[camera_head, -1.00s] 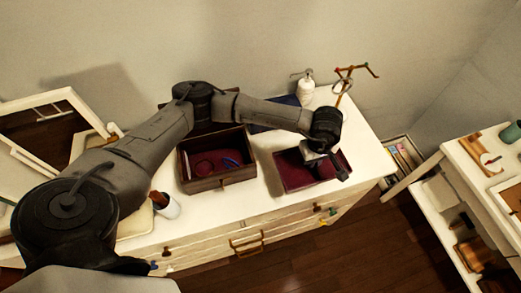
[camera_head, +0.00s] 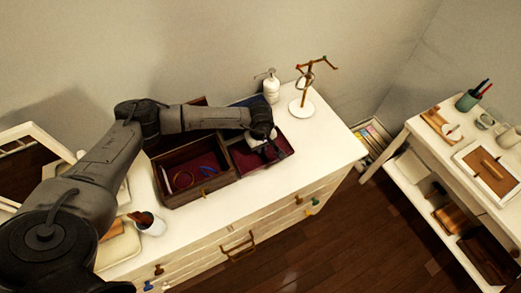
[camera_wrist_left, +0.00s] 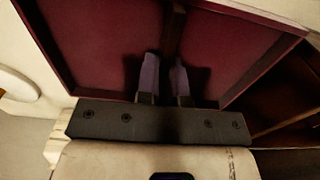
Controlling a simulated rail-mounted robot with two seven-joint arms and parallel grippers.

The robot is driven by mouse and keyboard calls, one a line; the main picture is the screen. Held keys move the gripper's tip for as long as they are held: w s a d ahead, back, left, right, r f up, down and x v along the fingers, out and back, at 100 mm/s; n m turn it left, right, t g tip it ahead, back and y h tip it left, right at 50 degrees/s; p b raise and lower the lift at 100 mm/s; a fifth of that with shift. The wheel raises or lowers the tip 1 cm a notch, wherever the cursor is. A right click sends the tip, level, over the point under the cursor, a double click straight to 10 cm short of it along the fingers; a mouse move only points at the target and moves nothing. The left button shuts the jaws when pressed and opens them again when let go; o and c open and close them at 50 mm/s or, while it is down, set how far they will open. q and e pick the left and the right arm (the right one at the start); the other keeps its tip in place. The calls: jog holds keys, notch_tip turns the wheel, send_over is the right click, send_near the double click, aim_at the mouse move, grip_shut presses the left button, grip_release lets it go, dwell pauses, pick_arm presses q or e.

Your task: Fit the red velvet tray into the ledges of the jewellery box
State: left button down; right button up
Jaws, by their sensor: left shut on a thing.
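The red velvet tray (camera_head: 245,159) has dark edges and a divider down its middle. My left gripper (camera_head: 272,152) is shut on that divider, with one finger on each side of it in the left wrist view (camera_wrist_left: 165,65). In the head view the tray is just right of the open jewellery box (camera_head: 190,196), its left edge close to or overlapping the box's right wall. The brown box has a red lining with a blue ring-shaped piece and a yellowish one inside. I cannot tell the tray's exact height. My right gripper is not in view.
A white soap bottle (camera_head: 271,86) and a jewellery stand (camera_head: 302,107) are behind the tray. The dresser top (camera_head: 325,150) is clear at the right.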

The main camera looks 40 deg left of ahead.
pick_arm(q)
notch_tip(320, 180, down, 3)
jog(key=shift+r, duration=0.2)
jog(key=shift+f, duration=0.15)
jog(key=shift+f, duration=0.1)
jog(key=c, duration=1.2)
grip_release()
jog(key=shift+c, duration=0.2)
